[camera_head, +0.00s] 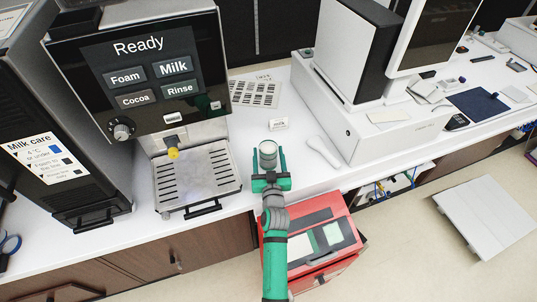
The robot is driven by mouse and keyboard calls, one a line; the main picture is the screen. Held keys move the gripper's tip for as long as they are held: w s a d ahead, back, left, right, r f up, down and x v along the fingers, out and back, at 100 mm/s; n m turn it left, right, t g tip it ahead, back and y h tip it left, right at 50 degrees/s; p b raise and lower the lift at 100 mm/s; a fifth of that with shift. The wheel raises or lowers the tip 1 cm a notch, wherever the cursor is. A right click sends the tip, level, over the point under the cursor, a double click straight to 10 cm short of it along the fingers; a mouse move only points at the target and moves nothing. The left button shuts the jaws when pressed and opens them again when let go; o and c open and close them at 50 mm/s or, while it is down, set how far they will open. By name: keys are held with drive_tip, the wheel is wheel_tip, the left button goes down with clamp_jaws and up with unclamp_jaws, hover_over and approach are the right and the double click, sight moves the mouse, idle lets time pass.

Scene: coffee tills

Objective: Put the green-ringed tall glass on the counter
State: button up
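A small pale grey, round-topped vessel (267,154) shows at the far end of my gripper (272,174), over the white counter (235,185). It may be the tall glass, but I cannot make out a green ring on it. My green gripper reaches over the counter's front edge, and its parts lie close around the vessel's lower side. Whether the fingers press on it is too small to tell. I also cannot tell whether the vessel touches the counter or hangs above it.
A coffee machine (150,75) with a drip tray (195,180) stands left. A till stand (350,125) stands right, with a white spoon-like item (322,151) beside it. A small sign (278,124) and a printed sheet (256,93) lie behind. A red box (325,255) is below the edge.

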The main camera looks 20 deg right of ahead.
drive_tip(key=v, duration=1.1)
drive_tip(key=shift+s+a+r, duration=0.15)
drive_tip(key=shift+s, duration=0.2)
drive_tip(key=shift+s+a+f, duration=0.2)
drive_tip(key=shift+s+f, duration=0.05)
drive_tip(key=shift+s, duration=0.25)
drive_tip(key=s+a+f+n+y, duration=0.1)
drive_tip(key=s+a, duration=0.2)
drive_tip(key=s, duration=0.3)
drive_tip(key=s+a+f+g, duration=0.1)
drive_tip(key=s+a+f, duration=0.15)
drive_tip(key=s, duration=0.45)
drive_tip(key=s+a+n+y, duration=0.1)
drive_tip(key=s+a, duration=0.3)
drive_tip(key=s, duration=0.2)
drive_tip(key=s+a+r+y, duration=0.1)
drive_tip(key=s+a+r, duration=0.1)
drive_tip(key=s, duration=0.6)
drive_tip(key=s+a+r+g+y, duration=0.1)
drive_tip(key=s+a+r, duration=0.2)
drive_tip(key=s, duration=0.4)
drive_tip(key=shift+s+a+r+n, duration=0.15)
drive_tip(key=shift+s+a+n, duration=0.2)
drive_tip(key=shift+a, duration=0.45)
